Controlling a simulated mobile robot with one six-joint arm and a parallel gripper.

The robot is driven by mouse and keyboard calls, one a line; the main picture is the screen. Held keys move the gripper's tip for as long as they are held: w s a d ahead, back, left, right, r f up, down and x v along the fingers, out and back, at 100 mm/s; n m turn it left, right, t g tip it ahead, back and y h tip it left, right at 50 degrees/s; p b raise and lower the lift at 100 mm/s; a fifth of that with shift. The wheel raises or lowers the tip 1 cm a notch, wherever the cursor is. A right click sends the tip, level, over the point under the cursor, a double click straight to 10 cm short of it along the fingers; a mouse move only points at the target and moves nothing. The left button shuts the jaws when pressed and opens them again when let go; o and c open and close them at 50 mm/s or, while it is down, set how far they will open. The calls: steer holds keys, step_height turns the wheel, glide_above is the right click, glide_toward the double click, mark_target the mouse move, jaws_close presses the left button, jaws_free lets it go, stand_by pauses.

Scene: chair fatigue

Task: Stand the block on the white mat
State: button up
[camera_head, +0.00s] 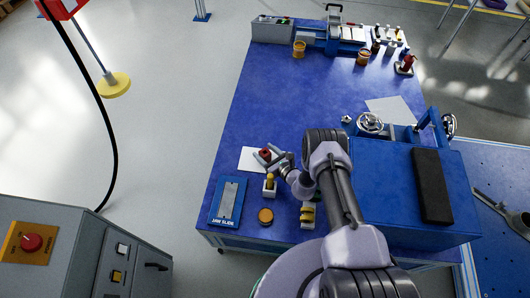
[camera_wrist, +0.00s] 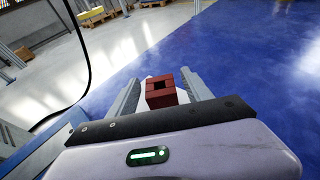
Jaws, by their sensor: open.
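The dark red block (camera_head: 265,153) is at the white mat (camera_head: 250,161) on the blue table's left part. My gripper (camera_head: 269,157) is open around the block, fingers on either side. I cannot tell whether the fingers touch it or whether its underside rests fully on the mat; that part is hidden.
The blue table (camera_head: 285,108) is clear beyond the mat. A "JAW SLIDE" tray (camera_head: 229,201), a yellow-topped piece (camera_head: 270,185) and an orange round piece (camera_head: 265,216) stand close in front. A large blue machine (camera_head: 400,190) is at right. Another white sheet (camera_head: 388,108) lies farther back.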

steer(key=shift+s+d+r+p, duration=0.15)
steer(key=shift+r+p, duration=0.15)
steer(key=shift+p, duration=0.05)
steer(key=p+v, duration=0.5)
steer(key=v, duration=0.6)
steer(key=w+a+r+n+g+y, duration=0.1)
steer(key=w+a+r+n+y, duration=0.15)
steer(key=r, duration=0.55)
steer(key=w+a+r+n+g+y, duration=0.2)
steer(key=w+r+n, duration=0.1)
steer(key=r, duration=0.4)
steer(key=s+a+r+n+g, duration=0.2)
steer(key=s+r+n+g, duration=0.15)
steer(key=r, duration=0.75)
steer(key=s+a+r+n+g, duration=0.25)
steer(key=r+n, duration=0.25)
steer(key=r, duration=0.5)
steer(key=s+r+n+g+h, duration=0.2)
steer(key=s+r+n+h, duration=0.3)
steer(key=s+r, duration=0.7)
steer(key=s+d+r+n+t+h, duration=0.4)
steer(key=s+d+r+n+h, duration=0.1)
steer(key=s+d, duration=0.5)
steer(key=shift+s+r+n+t+h, duration=0.3)
steer(key=shift+s+r+n+h, duration=0.15)
steer(key=shift+s, duration=0.6)
steer(key=shift+d+r, duration=0.1)
